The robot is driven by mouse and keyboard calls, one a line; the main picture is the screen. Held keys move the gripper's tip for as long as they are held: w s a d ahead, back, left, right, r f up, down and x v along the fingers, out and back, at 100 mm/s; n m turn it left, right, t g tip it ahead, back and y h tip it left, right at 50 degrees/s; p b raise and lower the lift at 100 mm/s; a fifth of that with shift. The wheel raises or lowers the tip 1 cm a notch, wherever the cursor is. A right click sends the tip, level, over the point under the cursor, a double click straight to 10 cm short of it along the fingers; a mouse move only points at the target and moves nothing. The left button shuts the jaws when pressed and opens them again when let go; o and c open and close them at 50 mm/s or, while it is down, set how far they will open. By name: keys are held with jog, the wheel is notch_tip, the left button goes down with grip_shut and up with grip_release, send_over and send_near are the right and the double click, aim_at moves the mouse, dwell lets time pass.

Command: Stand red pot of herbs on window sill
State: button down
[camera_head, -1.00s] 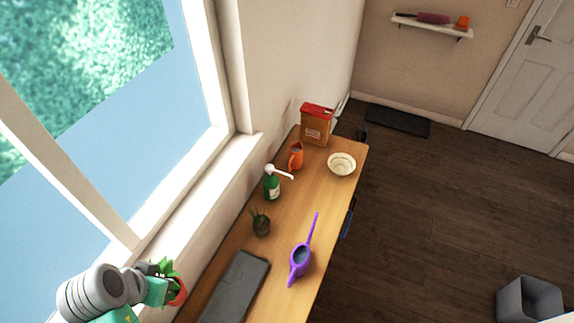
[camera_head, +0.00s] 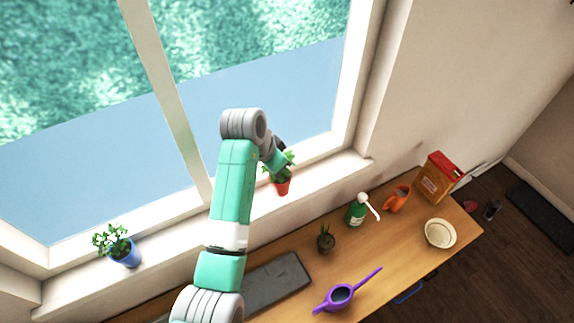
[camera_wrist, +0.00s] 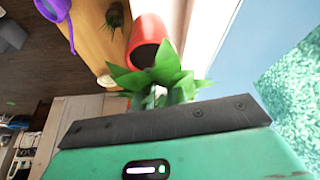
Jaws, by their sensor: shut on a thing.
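The red pot of herbs (camera_head: 282,187) is at the window sill (camera_head: 325,180), right of the middle window post, and looks roughly upright. I cannot tell whether its base touches the sill. My gripper (camera_head: 283,153) is at the top of the plant and shut on the red pot of herbs; the leaves hide the exact grip. In the wrist view, the red pot (camera_wrist: 148,32) and its green leaves show just beyond the gripper's dark edge, with the pale sill beside the pot. The fingertips are hidden there.
A blue pot of herbs (camera_head: 125,254) stands on the sill at left. The sill right of the red pot is clear.

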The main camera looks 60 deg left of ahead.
aim_at(272, 175)
jog(key=shift+w+a+f+p, duration=0.25)
jog(key=shift+w+f, duration=0.25)
jog(key=shift+f, duration=0.15)
jog(key=shift+w+a+f+p, duration=0.2)
jog(key=shift+w+f, duration=0.25)
jog(key=shift+f, duration=0.2)
jog(key=shift+w+a+f+p, duration=0.25)
jog(key=shift+w+f, duration=0.25)
jog(key=shift+f, duration=0.15)
jog(key=c, duration=1.4)
grip_release()
jog(key=shift+f, duration=0.15)
jog(key=b+v, duration=0.2)
jog(key=v, duration=1)
